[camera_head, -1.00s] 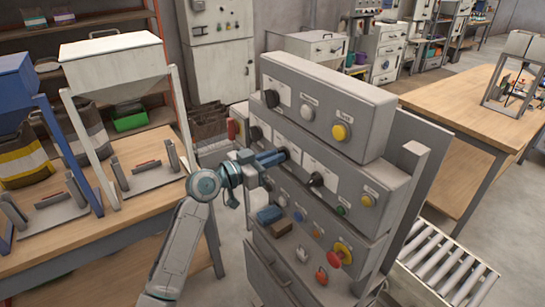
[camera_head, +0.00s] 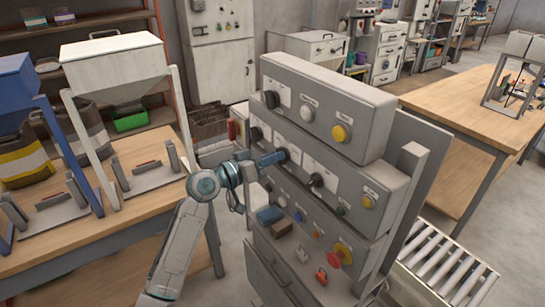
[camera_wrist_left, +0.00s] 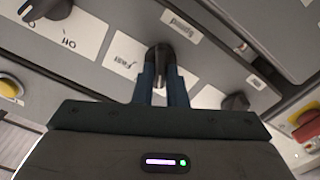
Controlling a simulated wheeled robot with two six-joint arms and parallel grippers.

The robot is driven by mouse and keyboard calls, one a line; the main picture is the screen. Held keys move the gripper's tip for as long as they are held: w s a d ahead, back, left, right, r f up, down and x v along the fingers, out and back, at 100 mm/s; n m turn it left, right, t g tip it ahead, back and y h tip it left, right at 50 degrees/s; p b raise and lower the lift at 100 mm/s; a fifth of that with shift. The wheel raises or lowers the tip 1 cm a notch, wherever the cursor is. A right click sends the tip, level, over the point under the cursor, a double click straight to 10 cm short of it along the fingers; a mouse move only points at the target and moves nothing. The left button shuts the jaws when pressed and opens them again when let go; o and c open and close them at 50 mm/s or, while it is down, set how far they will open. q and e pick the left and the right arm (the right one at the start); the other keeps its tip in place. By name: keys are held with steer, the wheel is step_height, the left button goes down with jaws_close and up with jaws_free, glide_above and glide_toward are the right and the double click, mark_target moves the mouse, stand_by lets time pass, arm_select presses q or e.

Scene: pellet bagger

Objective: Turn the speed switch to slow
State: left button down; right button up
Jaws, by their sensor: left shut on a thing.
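A grey stepped control panel (camera_head: 330,155) stands in the middle of the head view, with dark rotary knobs, buttons and labels. My left gripper (camera_head: 281,156) reaches in from the left to the panel's middle tier. In the left wrist view its two blue fingers (camera_wrist_left: 161,76) are shut on a dark switch knob (camera_wrist_left: 159,52). White label plates sit beside and above this knob; one plate (camera_wrist_left: 125,54) carries small text that is hard to read. The fingers hide part of the knob, and I cannot tell its exact setting. My right gripper is not in view.
Another dark knob (camera_head: 316,181) sits right of the gripped one, and a red mushroom button (camera_head: 340,253) is on the lower tier. A wooden table (camera_head: 110,250) with hoppers stands left; a roller conveyor (camera_head: 447,275) is right.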

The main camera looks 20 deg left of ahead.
arm_select(q)
steer(key=shift+n+p, duration=0.7)
steer(key=shift+n, duration=1.6)
steer(key=c, duration=1.5)
jaws_free()
steer(key=shift+o, duration=0.2)
steer(key=shift+a, duration=0.1)
steer(key=shift+f, duration=0.1)
